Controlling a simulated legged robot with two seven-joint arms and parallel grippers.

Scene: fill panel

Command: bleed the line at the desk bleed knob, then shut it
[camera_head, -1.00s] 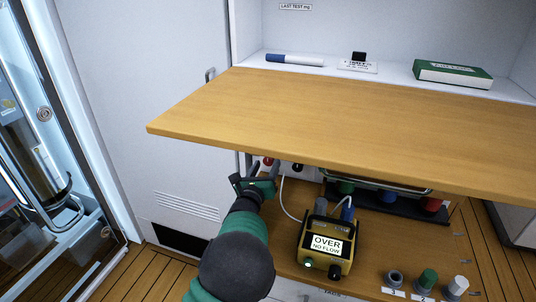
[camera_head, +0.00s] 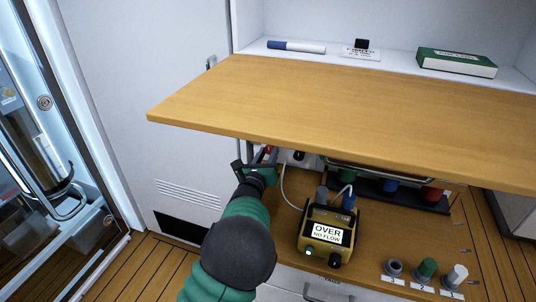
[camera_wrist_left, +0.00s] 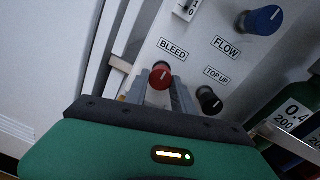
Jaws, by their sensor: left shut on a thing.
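The red bleed knob (camera_wrist_left: 161,75) sits on the white panel (camera_wrist_left: 207,25) beside the label BLEED (camera_wrist_left: 173,50) in the left wrist view. My left gripper (camera_wrist_left: 159,88) has its two fingers on either side of this knob and is shut on it. In the head view my left gripper (camera_head: 265,163) reaches under the front edge of the wooden shelf, which hides much of the panel. A yellow meter (camera_head: 326,235) on the lower desk reads OVER, NO FLOW. My right gripper is not in view.
The wooden shelf (camera_head: 350,105) overhangs the gripper. A blue FLOW knob (camera_wrist_left: 262,20) and a black TOP UP knob (camera_wrist_left: 209,99) are close by on the panel. A white hose (camera_head: 286,190) runs beside my left gripper. Several small fittings stand at the lower right.

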